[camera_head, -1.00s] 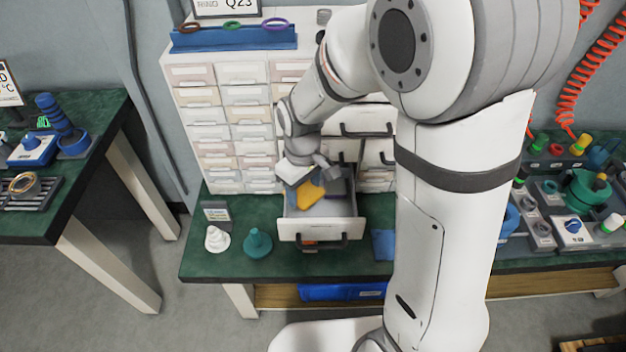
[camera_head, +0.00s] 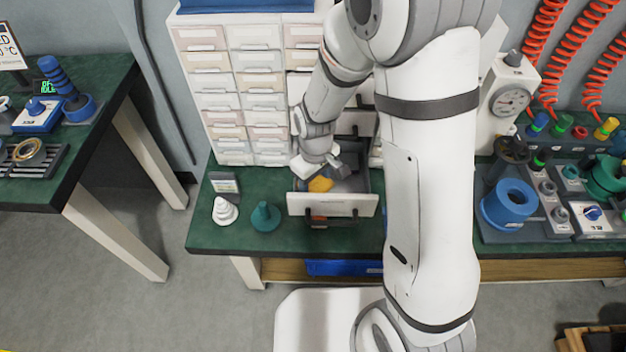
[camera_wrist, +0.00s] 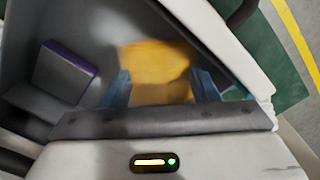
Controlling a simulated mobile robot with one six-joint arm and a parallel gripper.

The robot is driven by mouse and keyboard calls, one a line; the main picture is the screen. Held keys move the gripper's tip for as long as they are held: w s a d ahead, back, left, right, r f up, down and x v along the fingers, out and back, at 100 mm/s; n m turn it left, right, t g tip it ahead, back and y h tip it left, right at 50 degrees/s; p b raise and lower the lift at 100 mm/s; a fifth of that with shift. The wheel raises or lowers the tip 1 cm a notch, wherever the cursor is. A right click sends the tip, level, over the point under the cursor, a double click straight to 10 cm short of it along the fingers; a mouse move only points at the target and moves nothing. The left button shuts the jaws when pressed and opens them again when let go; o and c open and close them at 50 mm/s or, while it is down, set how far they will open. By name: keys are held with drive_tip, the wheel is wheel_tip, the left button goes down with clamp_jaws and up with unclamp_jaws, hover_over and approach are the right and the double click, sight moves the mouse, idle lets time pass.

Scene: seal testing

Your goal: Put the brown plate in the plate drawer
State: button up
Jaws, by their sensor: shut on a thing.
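The brown plate (camera_head: 320,184), orange-brown in these pictures, is inside the open plate drawer (camera_head: 332,205). My gripper (camera_head: 325,172) reaches down into the drawer from above and is shut on the plate. In the wrist view the blurred plate (camera_wrist: 155,62) lies between the two blue-grey fingers (camera_wrist: 162,90). The drawer's pale front wall (camera_wrist: 228,38) runs along the upper right there. In the head view my gripper and the drawer front hide part of the plate. I cannot tell whether the plate touches the drawer floor.
A purple-topped block (camera_wrist: 66,70) is also inside the drawer. A white stacked cone (camera_head: 225,211) and a teal knobbed piece (camera_head: 265,217) stand on the green bench left of the drawer. A blue ring (camera_head: 508,205) is at the right. Closed drawers (camera_head: 255,82) rise behind.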

sight(315, 184)
drive_tip(key=o, duration=1.1)
drive_tip(key=shift+c, duration=0.2)
wheel_tip(315, 184, up, 12)
drive_tip(key=p, duration=0.2)
drive_tip(key=s+d+r+m+t, duration=0.2)
drive_tip(key=s+d+r+m, duration=0.6)
drive_tip(key=s+d+r, duration=0.2)
drive_tip(key=s+d, duration=0.2)
drive_tip(key=d, duration=0.2)
drive_tip(key=shift+m, duration=0.3)
